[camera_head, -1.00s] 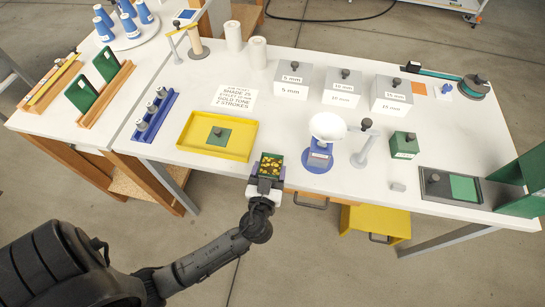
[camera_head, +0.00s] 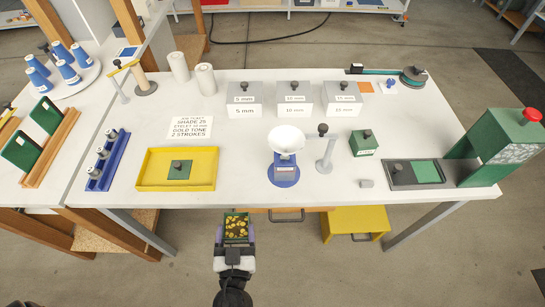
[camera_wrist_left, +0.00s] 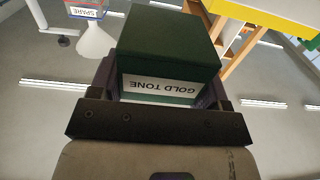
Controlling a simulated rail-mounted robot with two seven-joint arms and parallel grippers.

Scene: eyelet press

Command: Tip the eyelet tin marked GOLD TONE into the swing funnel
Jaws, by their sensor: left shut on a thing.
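My left gripper (camera_head: 235,243) is shut on a green open-topped tin (camera_head: 236,228) filled with gold-coloured eyelets. In the left wrist view the tin (camera_wrist_left: 168,50) carries a white label reading GOLD TONE, upside down. The tin looks roughly upright, in front of the table's front edge. The swing funnel (camera_head: 286,138) is a white bowl over a blue round base (camera_head: 284,175), right of and beyond the tin. A grey post (camera_head: 325,155) with a dark knob stands beside it. My right gripper is not in view.
A yellow tray (camera_head: 148,182) with a green knobbed plate lies left of the funnel. A small green box (camera_head: 364,145) and a green press (camera_head: 495,145) stand to the right. Grey boxes (camera_head: 292,103) line the back. A placard (camera_head: 192,128) reads GOLD TONE, 2 strokes.

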